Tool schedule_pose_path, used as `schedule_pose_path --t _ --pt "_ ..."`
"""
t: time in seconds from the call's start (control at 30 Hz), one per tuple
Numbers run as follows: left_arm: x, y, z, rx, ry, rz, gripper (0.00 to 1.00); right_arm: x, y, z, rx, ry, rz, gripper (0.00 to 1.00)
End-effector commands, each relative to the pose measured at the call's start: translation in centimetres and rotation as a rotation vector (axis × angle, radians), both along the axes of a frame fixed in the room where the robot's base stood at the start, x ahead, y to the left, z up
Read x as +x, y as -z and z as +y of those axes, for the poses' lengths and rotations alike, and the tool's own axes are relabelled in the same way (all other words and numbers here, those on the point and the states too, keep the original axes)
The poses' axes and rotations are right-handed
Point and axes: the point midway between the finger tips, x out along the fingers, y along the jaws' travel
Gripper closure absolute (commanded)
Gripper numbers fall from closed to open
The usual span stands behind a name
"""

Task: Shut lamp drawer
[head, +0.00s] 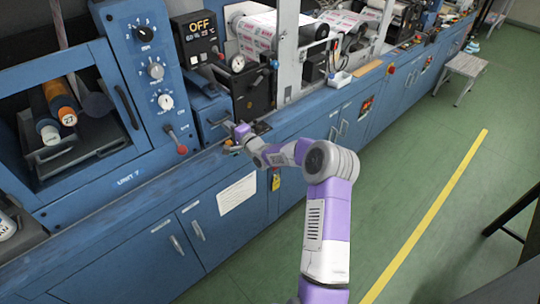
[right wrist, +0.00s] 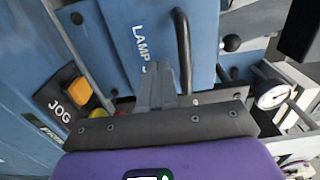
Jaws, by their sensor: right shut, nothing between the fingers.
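The lamp drawer is a blue box front lettered "LAMP" with a dark bar handle. In the head view the lamp drawer (head: 211,116) sits left of the black gauge block and appears to stand out from the machine face. In the right wrist view the drawer front (right wrist: 133,62) fills the upper middle, with its handle (right wrist: 182,42) just right of my fingers. My right gripper (head: 240,131) is shut and empty in front of the drawer. Its fingers (right wrist: 157,70) point at the drawer front and hide part of the lettering; I cannot tell whether they touch it. My left gripper is not in view.
An orange JOG button (right wrist: 72,86) is left of my fingers; a round gauge (right wrist: 271,95) is to the right. A red-knobbed lever (head: 181,148) stands left of the drawer. An open bay with rolls (head: 61,101) is at far left. The green floor (head: 420,170) in front is mostly clear.

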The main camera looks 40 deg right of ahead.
Motion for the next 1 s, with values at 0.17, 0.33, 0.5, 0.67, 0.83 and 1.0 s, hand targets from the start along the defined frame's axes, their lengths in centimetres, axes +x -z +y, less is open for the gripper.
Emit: schedule_pose_path --t 0.17,0.33,0.5,0.67,0.83,1.0 --pt "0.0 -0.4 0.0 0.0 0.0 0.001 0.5 -2.9 0.0 0.6 -0.003 -0.009 0.008 1.0" --pt "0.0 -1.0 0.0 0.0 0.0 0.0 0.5 -6.4 0.1 0.8 -0.002 -0.01 0.008 1.0" --pt "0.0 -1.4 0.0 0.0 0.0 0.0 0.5 -9.2 0.1 0.8 -0.003 -0.01 0.009 1.0" --pt "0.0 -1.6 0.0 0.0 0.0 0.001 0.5 -10.6 0.2 0.8 -0.003 -0.011 0.008 1.0" --pt "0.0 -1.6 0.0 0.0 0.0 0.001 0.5 -11.0 0.3 0.9 -0.003 -0.012 0.007 1.0" --pt "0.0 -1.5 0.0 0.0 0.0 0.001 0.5 -10.8 1.5 1.9 -0.01 -0.018 0.039 1.0"
